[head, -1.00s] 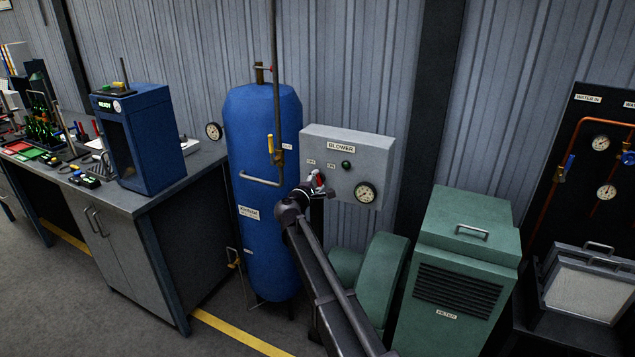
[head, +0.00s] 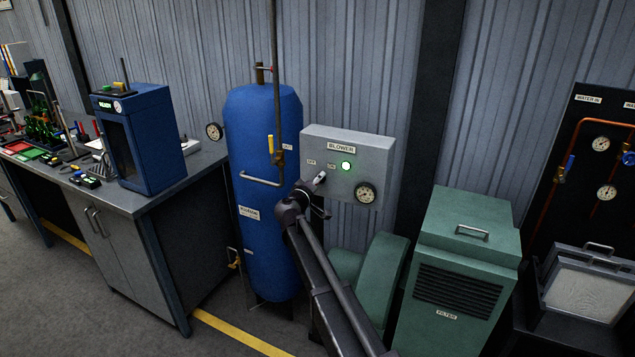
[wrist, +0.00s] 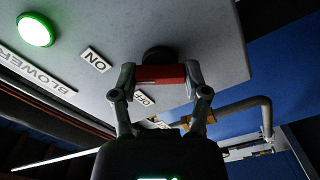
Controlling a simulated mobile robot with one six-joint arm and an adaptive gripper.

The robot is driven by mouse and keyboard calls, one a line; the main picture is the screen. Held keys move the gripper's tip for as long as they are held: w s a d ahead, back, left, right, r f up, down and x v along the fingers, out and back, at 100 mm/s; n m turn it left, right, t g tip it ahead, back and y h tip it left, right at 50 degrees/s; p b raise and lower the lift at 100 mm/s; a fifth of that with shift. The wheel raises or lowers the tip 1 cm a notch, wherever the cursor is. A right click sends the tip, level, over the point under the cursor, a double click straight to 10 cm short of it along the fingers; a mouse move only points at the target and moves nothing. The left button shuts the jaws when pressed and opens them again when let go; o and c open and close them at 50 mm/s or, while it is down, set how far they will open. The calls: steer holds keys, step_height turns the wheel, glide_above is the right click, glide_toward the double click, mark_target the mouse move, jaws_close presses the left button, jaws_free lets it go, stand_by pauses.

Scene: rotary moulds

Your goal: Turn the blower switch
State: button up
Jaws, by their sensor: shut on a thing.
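The grey blower box (head: 382,150) is on the wall side, right of the blue tank. It has OFF and ON labels, and its green lamp (head: 346,166) is lit. The lamp also glows in the wrist view (wrist: 36,29). The blower switch (wrist: 160,73) has a red bar handle on a dark round base, close to the OFF and ON labels. My gripper (wrist: 161,79) is shut on the red handle, one finger at each end. In the head view my gripper (head: 320,184) is at the box's lower left and hides the handle.
A blue tank (head: 259,180) with pipe and valve stands close to the left of my arm. A gauge (head: 365,193) is on the box's lower right. A green filter unit (head: 462,270) stands to the right. A workbench (head: 150,205) is on the left, with open floor before it.

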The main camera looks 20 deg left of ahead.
steer(key=shift+w+m, duration=0.1)
steer(key=shift+m, duration=0.8)
steer(key=o, duration=1.2)
steer(key=shift+c, duration=0.2)
steer(key=s, duration=1.2)
steer(key=shift+a, duration=0.45)
